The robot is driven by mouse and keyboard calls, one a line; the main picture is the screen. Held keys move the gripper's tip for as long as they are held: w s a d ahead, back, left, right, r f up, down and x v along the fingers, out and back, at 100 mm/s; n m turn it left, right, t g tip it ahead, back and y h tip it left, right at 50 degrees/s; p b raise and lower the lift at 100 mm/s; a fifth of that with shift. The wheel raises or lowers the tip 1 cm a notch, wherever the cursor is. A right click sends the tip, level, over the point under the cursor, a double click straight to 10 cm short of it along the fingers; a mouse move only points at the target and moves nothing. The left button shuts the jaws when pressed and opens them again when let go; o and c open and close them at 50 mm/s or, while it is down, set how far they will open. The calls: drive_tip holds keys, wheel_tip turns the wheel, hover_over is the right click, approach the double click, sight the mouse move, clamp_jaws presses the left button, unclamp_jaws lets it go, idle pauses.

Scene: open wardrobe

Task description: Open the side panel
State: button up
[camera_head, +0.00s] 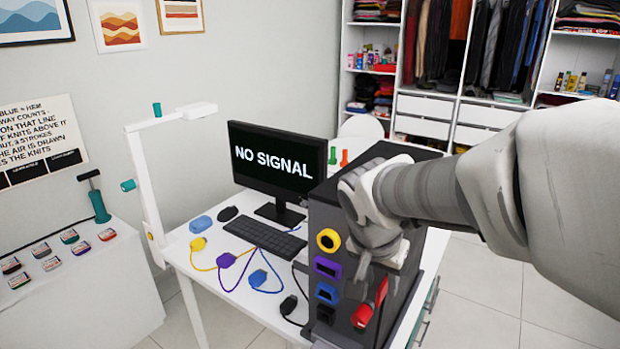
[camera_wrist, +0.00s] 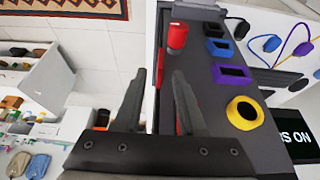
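The dark grey box (camera_head: 322,215) stands on the white desk, with its ports on the front. Its side panel (camera_head: 400,300) faces right and looks closed, partly hidden by my arm. A red handle (camera_head: 382,290) sits at the box's front right edge; in the wrist view a narrow red strip (camera_wrist: 160,66) shows between my fingers. My gripper (camera_wrist: 159,75) is open, its two dark fingers apart near that edge. I cannot tell whether they touch the handle.
A yellow ring port (camera_head: 328,240), purple port (camera_head: 327,267) and blue port (camera_head: 326,293) line the box's front. A monitor (camera_head: 275,165), keyboard (camera_head: 264,238) and coloured cables lie left. Tiled floor (camera_head: 490,290) is open to the right. The wardrobe stands behind.

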sight(381, 286)
drive_tip(key=shift+x, duration=1.8)
clamp_jaws()
